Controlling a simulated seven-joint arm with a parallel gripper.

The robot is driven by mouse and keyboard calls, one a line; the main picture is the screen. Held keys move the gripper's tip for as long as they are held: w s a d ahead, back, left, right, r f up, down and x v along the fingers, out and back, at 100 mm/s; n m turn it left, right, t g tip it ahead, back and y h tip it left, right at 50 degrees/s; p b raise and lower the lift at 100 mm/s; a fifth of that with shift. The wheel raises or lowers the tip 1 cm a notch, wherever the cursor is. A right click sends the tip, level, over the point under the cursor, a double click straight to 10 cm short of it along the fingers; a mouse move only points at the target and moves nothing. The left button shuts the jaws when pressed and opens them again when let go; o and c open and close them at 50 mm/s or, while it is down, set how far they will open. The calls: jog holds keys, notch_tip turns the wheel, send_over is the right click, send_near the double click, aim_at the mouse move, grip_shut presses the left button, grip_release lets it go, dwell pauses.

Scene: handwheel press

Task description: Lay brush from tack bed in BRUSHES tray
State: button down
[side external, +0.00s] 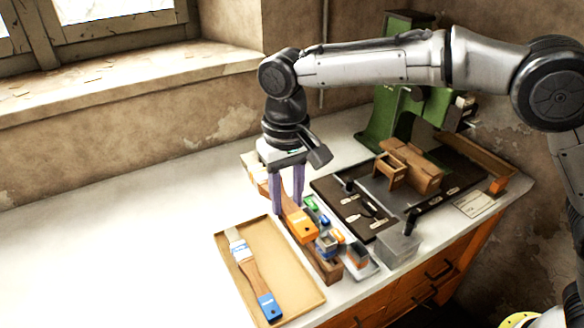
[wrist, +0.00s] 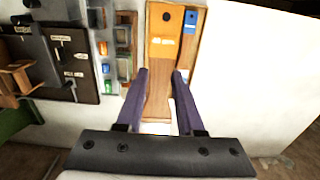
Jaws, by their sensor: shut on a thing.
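My gripper (side external: 288,208), with purple fingers, is shut on a brush (side external: 301,224) that has an orange end and a wooden handle. In the wrist view the held brush (wrist: 163,50) lies lengthwise between the fingertips (wrist: 160,78), orange end away from me. A shallow tan tray (side external: 292,268) lies to the left of the gripper. It holds one brush (side external: 250,265) with a blue end and pale bristles; that blue end also shows in the wrist view (wrist: 190,18).
A long brown wooden piece (side external: 328,268) lies just below the held brush. A grey tray with small coloured items (side external: 357,258) and a grey box (side external: 398,246) stand to the right. Beyond are a dark board (side external: 350,208) and a green press (side external: 383,125). The left bench is clear.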

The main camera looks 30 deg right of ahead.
notch_tip(320, 180, down, 17)
jog(key=shift+f, duration=0.2)
dwell(1.2)
jog(key=shift+f, duration=1.35)
jog(key=shift+c, duration=2.2)
grip_release()
notch_tip(320, 180, up, 14)
jog(key=shift+f, duration=0.1)
